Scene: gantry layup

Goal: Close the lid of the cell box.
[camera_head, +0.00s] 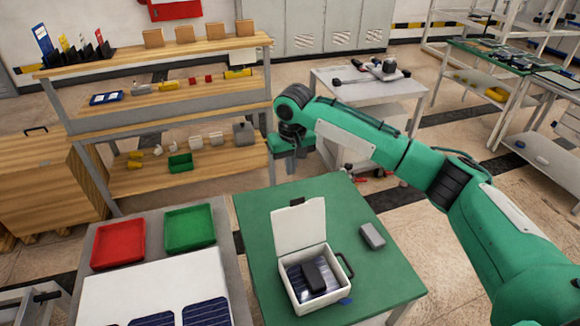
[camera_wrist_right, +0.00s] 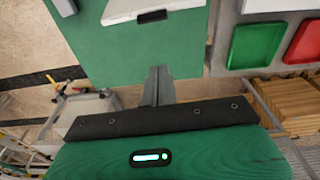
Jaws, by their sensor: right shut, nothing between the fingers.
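The cell box (camera_head: 325,304) is a white box on the green table (camera_head: 262,236). Its lid (camera_head: 299,227) stands open, raised at the back side of the box. A dark block (camera_head: 314,274) and blue cells lie inside the box. My right gripper (camera_head: 293,166) is beyond the far edge of the table, behind the raised lid and apart from it. In the right wrist view the right gripper (camera_wrist_right: 158,72) is shut and empty, with the white lid (camera_wrist_right: 155,8) and its dark latch at the top. My left gripper is not in view.
A grey block (camera_head: 372,236) lies on the table right of the box. Red (camera_head: 118,243) and green (camera_head: 189,228) trays and dark solar cells are on the left bench. A wooden shelf unit (camera_head: 165,97) stands behind. A grey cart (camera_head: 375,90) is beyond my arm.

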